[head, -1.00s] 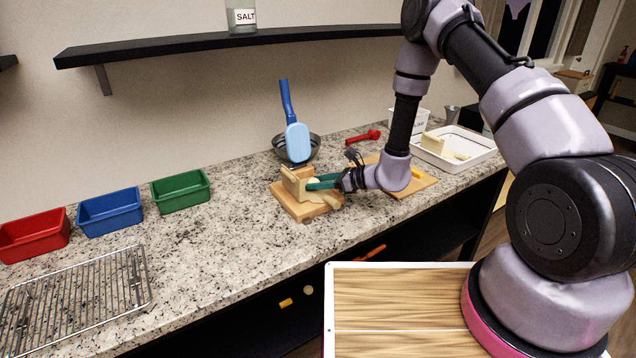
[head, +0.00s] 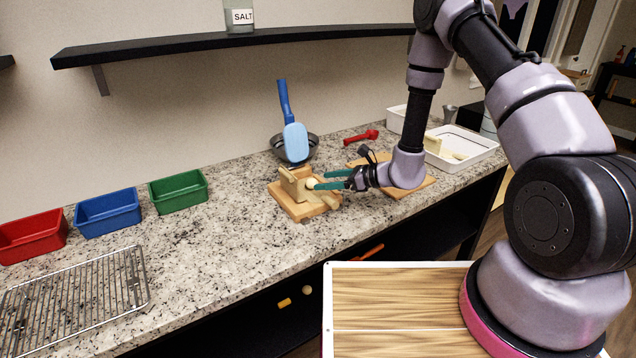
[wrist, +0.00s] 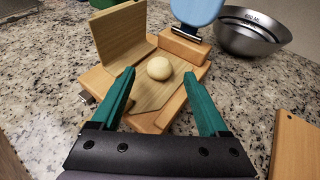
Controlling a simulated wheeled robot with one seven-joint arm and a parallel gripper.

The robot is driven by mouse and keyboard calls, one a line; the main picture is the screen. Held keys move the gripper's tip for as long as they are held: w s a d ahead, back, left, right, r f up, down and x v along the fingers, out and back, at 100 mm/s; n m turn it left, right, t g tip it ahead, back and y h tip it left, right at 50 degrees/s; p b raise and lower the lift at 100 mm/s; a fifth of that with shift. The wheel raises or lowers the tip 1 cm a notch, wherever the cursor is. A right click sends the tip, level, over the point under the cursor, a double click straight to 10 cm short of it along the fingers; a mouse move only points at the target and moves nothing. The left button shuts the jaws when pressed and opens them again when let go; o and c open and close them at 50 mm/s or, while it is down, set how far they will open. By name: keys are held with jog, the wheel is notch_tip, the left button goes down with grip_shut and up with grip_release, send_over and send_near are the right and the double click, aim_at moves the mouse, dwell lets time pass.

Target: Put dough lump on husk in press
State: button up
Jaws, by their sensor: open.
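The dough lump (wrist: 159,68) is a small pale ball. It rests on the flat tan husk (wrist: 158,90) in the wooden press (wrist: 97,80); it also shows in the head view (head: 312,183). The press has a raised board at the left and a wooden base. My gripper (wrist: 165,102) is open, its two green fingers on either side in front of the dough and apart from it. In the head view, my gripper (head: 322,180) is to the right of the press, fingers pointing left toward the dough.
Behind the press are a blue-handled paddle (head: 295,138) and a metal bowl (wrist: 250,34). A cutting board (wrist: 297,145) is at the right, and a white tray (head: 482,152) further right. Red, blue and green (head: 178,191) bins and a wire rack (head: 75,300) are at left.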

jog(key=v, duration=0.8)
jog(key=s+d+r+n+g+h, duration=0.15)
jog(key=s+r+n, duration=0.35)
jog(key=r, duration=0.6)
jog(key=s+r+n+g, duration=0.35)
jog(key=r+n, duration=0.25)
jog(key=r, duration=0.5)
jog(key=s+d+r+n+t+h, duration=0.7)
jog(key=s+d+r+h, duration=0.2)
jog(key=s+d+r, duration=0.4)
notch_tip(320, 180, up, 3)
jog(key=shift+s+d+r, duration=0.2)
jog(key=shift+d, duration=0.8)
